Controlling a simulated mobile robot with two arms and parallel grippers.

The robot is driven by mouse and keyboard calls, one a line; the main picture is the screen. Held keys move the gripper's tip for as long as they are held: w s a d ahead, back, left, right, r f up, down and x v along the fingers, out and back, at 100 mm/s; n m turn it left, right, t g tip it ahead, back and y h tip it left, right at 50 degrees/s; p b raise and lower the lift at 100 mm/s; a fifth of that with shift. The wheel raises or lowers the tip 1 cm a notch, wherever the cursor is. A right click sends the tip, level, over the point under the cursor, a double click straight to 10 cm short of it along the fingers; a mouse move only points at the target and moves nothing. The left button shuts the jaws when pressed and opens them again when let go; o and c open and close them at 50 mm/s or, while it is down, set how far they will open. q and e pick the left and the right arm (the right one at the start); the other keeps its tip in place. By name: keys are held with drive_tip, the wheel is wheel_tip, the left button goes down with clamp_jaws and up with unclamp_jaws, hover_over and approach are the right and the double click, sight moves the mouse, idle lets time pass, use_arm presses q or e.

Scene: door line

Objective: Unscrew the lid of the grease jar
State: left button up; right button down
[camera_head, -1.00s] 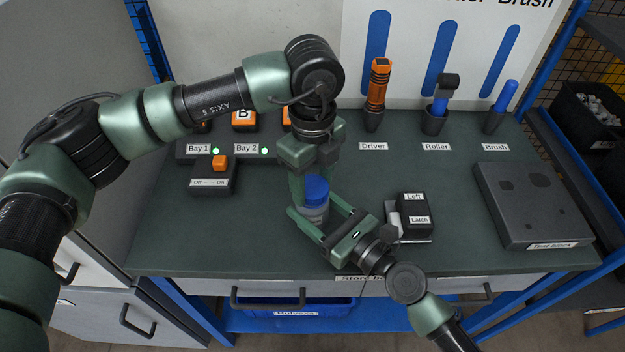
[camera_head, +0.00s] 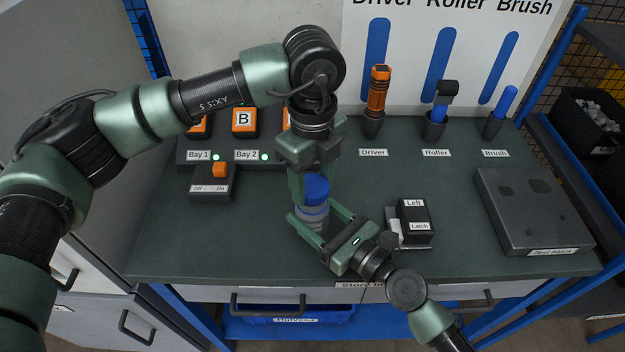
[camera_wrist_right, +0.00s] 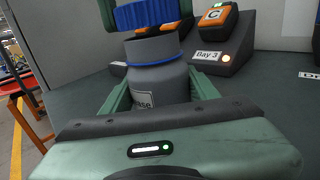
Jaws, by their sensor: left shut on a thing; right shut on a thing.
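The grease jar (camera_head: 312,219) is a grey jar with a blue ring at its neck, upright on the bench. My right gripper (camera_head: 314,221) is shut on its body; the right wrist view shows the jar (camera_wrist_right: 158,80) between the two fingers, its label partly hidden. The blue lid (camera_head: 316,189) is in my left gripper (camera_head: 314,190), which points down and is shut on it. In the right wrist view the lid (camera_wrist_right: 152,13) is above the jar's neck, with a narrow gap showing between them.
A Left Latch block (camera_head: 413,222) stands right of the jar. Behind are the driver (camera_head: 378,90), roller (camera_head: 441,103) and brush (camera_head: 506,101) in holders. A switch box (camera_head: 211,184) and the bays stand left. A test block (camera_head: 532,210) is at right.

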sight(312, 185)
use_arm(q)
drive_tip(key=shift+r, duration=0.1)
drive_tip(key=shift+r, duration=1.9)
use_arm(e)
drive_tip(key=shift+c, duration=1.6)
unclamp_jaws()
